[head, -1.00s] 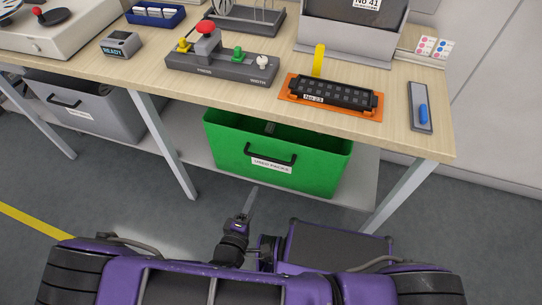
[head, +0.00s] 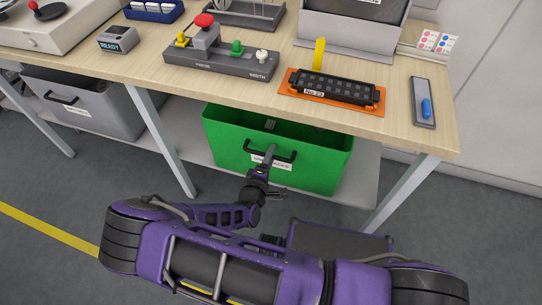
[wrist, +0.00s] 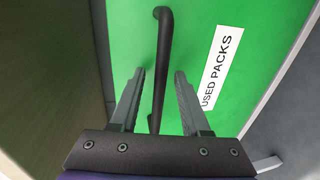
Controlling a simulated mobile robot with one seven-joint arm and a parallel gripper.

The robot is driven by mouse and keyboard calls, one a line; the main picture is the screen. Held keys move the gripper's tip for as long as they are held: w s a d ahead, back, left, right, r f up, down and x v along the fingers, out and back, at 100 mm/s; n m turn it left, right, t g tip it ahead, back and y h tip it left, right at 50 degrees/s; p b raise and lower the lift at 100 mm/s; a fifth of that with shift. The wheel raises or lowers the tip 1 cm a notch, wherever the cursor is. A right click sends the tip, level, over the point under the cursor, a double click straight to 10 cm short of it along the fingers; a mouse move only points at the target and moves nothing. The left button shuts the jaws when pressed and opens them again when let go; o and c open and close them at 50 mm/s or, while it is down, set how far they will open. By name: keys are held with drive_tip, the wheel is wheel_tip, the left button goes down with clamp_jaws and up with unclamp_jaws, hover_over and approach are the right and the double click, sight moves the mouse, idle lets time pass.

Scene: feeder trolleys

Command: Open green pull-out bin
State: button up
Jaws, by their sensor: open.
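The green pull-out bin (head: 320,168) sits on the shelf under the table, with a black handle and a white "USED PACKS" label on its front. In the wrist view the green front (wrist: 240,20) fills most of the picture. The black handle (wrist: 163,60) runs up and down there, with its lower part between my two fingers. My gripper (wrist: 158,75) is open, one finger on each side of the handle, and not closed on it. In the head view my gripper (head: 268,160) is in front of the bin and covers part of the handle and label.
A table leg (head: 165,145) stands left of the bin and another (head: 400,195) stands to the right. A grey bin (head: 85,100) is farther left. The tabletop (head: 240,92) above carries a button panel (head: 220,62) and an orange tray (head: 375,104).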

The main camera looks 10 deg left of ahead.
drive_tip(key=shift+w, duration=0.2)
drive_tip(key=shift+c, duration=0.3)
clamp_jaws()
idle(1.1)
